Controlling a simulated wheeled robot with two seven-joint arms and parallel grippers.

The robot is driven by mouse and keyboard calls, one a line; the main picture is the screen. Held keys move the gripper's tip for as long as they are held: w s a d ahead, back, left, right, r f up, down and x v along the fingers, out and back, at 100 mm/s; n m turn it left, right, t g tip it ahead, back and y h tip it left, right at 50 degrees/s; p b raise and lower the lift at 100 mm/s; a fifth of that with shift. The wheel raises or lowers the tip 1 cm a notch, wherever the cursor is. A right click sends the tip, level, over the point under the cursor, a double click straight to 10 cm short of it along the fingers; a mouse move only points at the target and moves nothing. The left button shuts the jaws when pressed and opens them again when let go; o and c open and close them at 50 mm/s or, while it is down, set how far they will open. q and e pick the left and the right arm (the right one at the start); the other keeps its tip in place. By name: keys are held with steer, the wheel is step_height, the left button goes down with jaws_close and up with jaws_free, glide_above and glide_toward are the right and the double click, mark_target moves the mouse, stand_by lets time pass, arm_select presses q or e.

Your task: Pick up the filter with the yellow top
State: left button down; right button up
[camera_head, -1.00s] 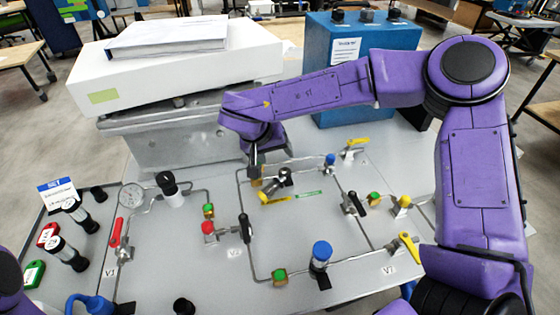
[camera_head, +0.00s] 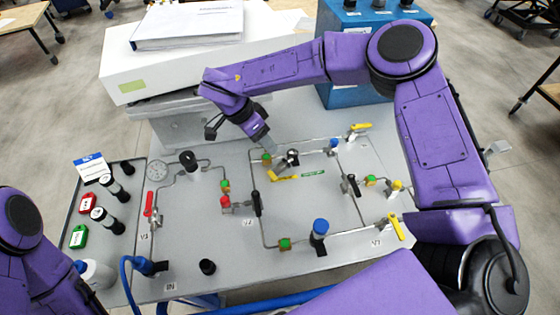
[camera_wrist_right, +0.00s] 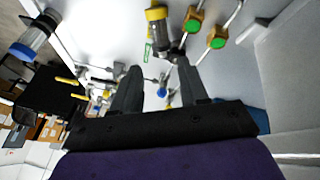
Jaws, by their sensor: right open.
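In the right wrist view, a filter with a yellow top (camera_wrist_right: 157,15) and a grey body stands beyond my fingertips, near the top edge. I cannot pick this filter out surely in the head view. My right gripper (camera_wrist_right: 157,66) is open, with its two dark fingers apart and nothing seen held between them. In the head view the right gripper (camera_head: 263,138) hangs tilted over the back middle of the panel, close to a green-topped brass fitting (camera_head: 267,158). My left gripper is out of view; only part of the left arm shows.
The grey panel (camera_head: 205,260) carries pipes and valves. A blue-topped filter (camera_head: 319,232) and a black-topped one (camera_head: 188,160) stand on it. A tray (camera_head: 66,262) at left holds black-topped cylinders. A white box (camera_head: 115,80) and a blue box (camera_head: 350,95) stand behind.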

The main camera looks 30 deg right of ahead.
mark_target(282, 161)
steer(key=p+x, duration=0.3)
steer(key=x, duration=0.7)
steer(key=shift+w+d, duration=0.1)
steer(key=shift+d, duration=0.05)
steer(key=shift+d+f, duration=0.15)
steer(key=shift+f, duration=0.1)
jaws_close()
